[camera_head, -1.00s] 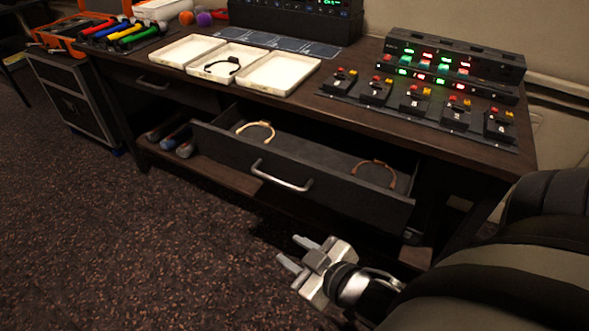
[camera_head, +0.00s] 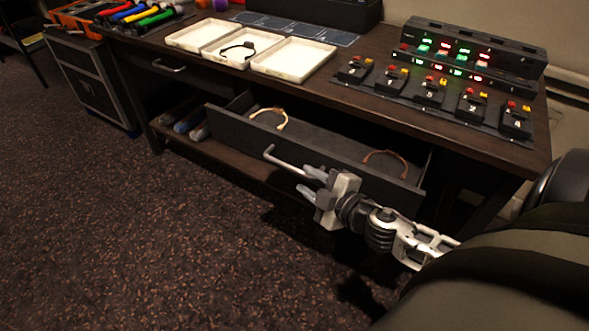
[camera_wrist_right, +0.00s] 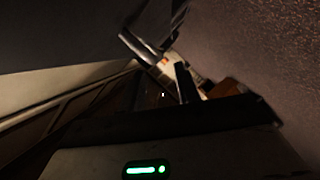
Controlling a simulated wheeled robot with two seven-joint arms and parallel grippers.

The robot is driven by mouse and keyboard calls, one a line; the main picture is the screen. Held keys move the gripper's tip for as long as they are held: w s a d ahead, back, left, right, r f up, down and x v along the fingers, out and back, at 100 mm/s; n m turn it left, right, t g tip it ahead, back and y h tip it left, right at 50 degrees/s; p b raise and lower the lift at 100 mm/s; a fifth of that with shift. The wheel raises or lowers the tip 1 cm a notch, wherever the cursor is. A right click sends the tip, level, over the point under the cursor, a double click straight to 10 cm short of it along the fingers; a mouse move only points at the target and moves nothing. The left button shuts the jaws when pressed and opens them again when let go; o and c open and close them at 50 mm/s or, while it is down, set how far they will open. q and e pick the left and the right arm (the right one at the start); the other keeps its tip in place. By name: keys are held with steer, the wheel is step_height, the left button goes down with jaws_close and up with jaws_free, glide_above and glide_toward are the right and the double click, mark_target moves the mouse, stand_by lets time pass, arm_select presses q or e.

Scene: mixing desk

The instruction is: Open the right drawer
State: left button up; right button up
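The right drawer (camera_head: 330,160) is pulled out under the desk, its inside showing from above. Its silver bar handle (camera_head: 284,160) is on the front panel. My right gripper (camera_head: 310,183) is at the right end of this handle, its two fingers apart. The upper finger overlaps the handle's end in the head view; I cannot tell whether they touch. A pale ring-shaped band (camera_head: 270,117) lies in the drawer's left part and a brown one (camera_head: 384,163) in its right part. The right wrist view is dark and the handle is not clear there. My left gripper is not in view.
On the desk top (camera_head: 380,108) are white trays (camera_head: 290,75), one holding a black band, and a control panel with lit buttons (camera_head: 430,90). A closed left drawer (camera_head: 140,57) and a lower shelf (camera_head: 220,155) are at left. The carpet in front is clear.

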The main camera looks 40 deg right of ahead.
steer(key=shift+x, duration=2.75)
steer(key=shift+a, duration=0.1)
jaws_close()
